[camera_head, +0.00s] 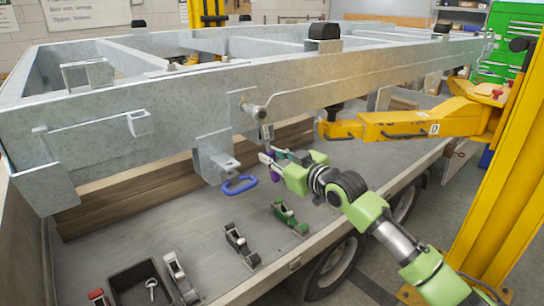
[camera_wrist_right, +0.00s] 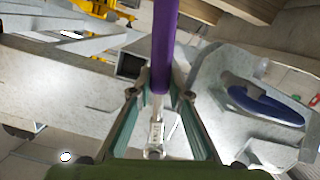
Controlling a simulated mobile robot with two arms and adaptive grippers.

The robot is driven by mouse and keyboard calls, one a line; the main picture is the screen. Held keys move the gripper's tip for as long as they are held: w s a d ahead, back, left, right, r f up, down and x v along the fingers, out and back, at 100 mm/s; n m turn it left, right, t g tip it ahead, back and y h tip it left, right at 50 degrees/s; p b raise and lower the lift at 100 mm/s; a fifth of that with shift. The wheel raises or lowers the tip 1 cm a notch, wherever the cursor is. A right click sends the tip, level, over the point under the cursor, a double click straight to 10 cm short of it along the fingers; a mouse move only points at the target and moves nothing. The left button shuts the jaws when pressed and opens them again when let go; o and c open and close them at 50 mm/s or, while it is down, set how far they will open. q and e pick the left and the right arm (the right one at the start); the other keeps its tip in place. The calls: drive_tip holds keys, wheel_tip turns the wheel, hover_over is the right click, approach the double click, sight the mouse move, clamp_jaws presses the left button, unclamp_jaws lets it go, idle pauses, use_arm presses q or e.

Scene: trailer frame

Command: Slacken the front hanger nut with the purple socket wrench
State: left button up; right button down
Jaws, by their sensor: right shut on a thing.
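The trailer frame (camera_head: 110,115) is a pale galvanised steel frame across the head view. A round bolt-like fitting (camera_head: 259,112) sits on a bracket plate on its near rail; I cannot tell whether it is the hanger nut. My right gripper (camera_head: 270,158) is just below that fitting, shut on the purple socket wrench (camera_head: 279,154). In the right wrist view the purple handle (camera_wrist_right: 164,45) stands between the fingers, with a shiny metal shaft (camera_wrist_right: 156,130) below it. Whether the socket touches a nut is not clear. My left gripper is not in view.
A blue loop handle (camera_head: 240,186) sticks out under a frame bracket (camera_head: 214,158), left of the gripper. Green (camera_head: 290,218) and dark (camera_head: 241,246) tools lie on the deck beside a black tray (camera_head: 127,284). A yellow lift arm (camera_head: 400,124) stands close on the right.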

drive_tip(key=shift+w+a+r, duration=0.15)
drive_tip(key=shift+w+a, duration=0.05)
drive_tip(key=shift+b+x, duration=0.3)
drive_tip(key=shift+x, duration=0.5)
drive_tip(key=shift+r, duration=0.1)
idle(0.3)
drive_tip(key=shift+w+d+r+n+b, duration=0.15)
drive_tip(key=shift+w+d+n+b, duration=0.15)
drive_tip(key=shift+w+d+n, duration=0.1)
drive_tip(key=shift+w+d+r+n, duration=0.15)
drive_tip(key=shift+w+d+n, duration=0.1)
drive_tip(key=shift+d+n, duration=0.15)
